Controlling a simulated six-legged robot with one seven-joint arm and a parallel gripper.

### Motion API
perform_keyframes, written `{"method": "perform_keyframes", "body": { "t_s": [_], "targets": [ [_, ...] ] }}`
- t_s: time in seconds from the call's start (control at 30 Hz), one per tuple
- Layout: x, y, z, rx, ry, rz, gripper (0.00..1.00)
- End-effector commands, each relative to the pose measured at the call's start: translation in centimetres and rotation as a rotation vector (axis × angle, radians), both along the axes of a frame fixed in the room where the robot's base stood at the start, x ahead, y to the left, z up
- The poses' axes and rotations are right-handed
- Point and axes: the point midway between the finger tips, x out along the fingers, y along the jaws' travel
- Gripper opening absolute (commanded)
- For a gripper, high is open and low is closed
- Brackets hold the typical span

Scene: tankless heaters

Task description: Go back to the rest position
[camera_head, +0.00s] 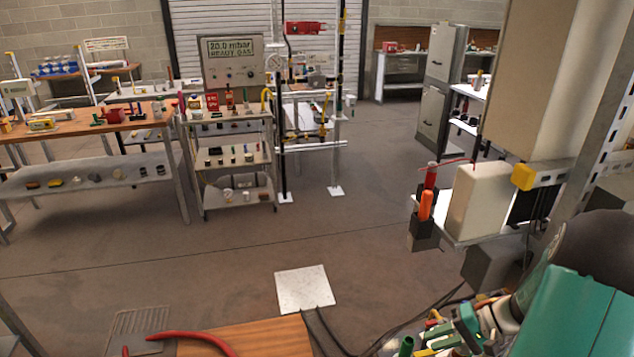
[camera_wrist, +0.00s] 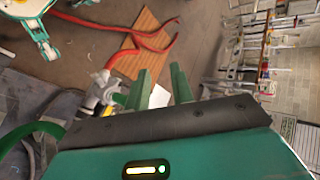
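My gripper shows in the wrist view (camera_wrist: 160,86). Its two green fingers stand apart with nothing between them; the floor and part of a white plate show beyond the gap. In the head view a teal part of my arm fills the lower right corner, and I cannot make out the fingertips there. The gripper is clear of the wooden board (camera_wrist: 150,22) and the red curved hose or handles (camera_wrist: 120,64) seen past it.
A white wall-mounted heater (camera_head: 538,75) and a small shelf with an orange-handled tool (camera_head: 426,205) stand at right. A wooden workbench (camera_head: 75,123) and a grey cart (camera_head: 235,208) stand at left. A white floor plate (camera_head: 304,288) lies ahead; cables run beside it. The middle floor is open.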

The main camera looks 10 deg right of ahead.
Motion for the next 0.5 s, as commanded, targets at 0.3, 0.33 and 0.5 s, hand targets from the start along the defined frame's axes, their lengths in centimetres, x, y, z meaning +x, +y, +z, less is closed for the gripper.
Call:
{"method": "perform_keyframes", "body": {
  "t_s": [0.3,0.33,0.5],
  "targets": [
    [0.3,7.9,8.5,-0.301,0.066,0.199,0.24],
    [0.2,8.5,9.2,-0.330,0.067,0.213,0.24],
    [-0.8,12.2,12.9,-0.498,0.048,0.271,0.24]
  ]
}}
